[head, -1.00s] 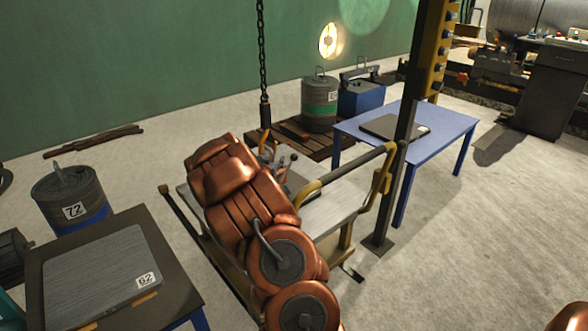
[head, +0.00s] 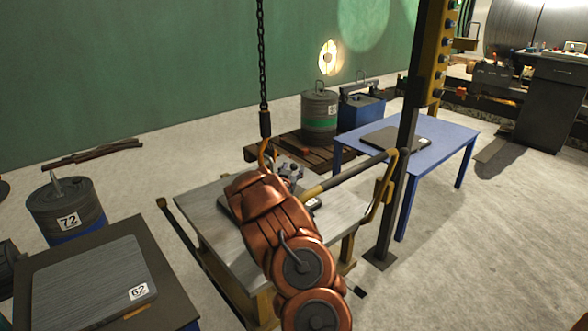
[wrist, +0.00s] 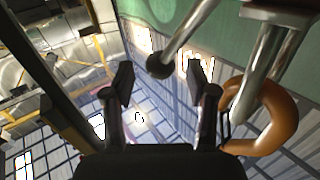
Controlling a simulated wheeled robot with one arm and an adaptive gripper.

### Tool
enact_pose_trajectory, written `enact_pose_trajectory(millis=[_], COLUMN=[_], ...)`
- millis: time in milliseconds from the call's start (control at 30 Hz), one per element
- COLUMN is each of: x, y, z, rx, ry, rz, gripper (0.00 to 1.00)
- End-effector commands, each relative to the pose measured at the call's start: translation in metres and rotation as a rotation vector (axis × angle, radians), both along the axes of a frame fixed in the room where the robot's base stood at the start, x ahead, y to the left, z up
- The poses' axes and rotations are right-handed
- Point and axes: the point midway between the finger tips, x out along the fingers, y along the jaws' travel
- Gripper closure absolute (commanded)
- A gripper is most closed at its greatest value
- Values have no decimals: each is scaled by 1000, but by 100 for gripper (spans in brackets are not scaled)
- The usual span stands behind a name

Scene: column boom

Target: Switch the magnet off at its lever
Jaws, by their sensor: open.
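The magnet (head: 288,172), a small grey metal body, hangs by an orange hook or ring (head: 265,153) on a chain over the grey worktable. My arm hides part of it in the head view. In the wrist view, the lever (wrist: 183,40) is a silver rod ending in a dark ball knob (wrist: 158,66). My gripper (wrist: 166,92) is open, and the knob appears between and slightly above its two dark fingertips. I cannot tell whether the fingers are level with the knob in depth. No contact shows. The orange ring (wrist: 268,128) is close beside the right finger.
The chain (head: 262,60) hangs above the magnet. A dark post (head: 402,165) and a yellow rail (head: 345,174) stand right of the worktable (head: 205,218). A blue table (head: 440,147) is beyond. A dark table with a plate marked 62 (head: 90,285) is at the front left.

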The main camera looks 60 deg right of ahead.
Motion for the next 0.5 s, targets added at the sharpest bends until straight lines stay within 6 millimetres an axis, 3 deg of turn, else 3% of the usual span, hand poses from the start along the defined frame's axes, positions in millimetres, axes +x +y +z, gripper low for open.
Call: enact_pose_trajectory(millis=[200,500], x=[5,9], y=[-16,-23], z=[-2,-1], rx=[2,2], ry=[0,1], rz=[-1,1], gripper=[43,43])
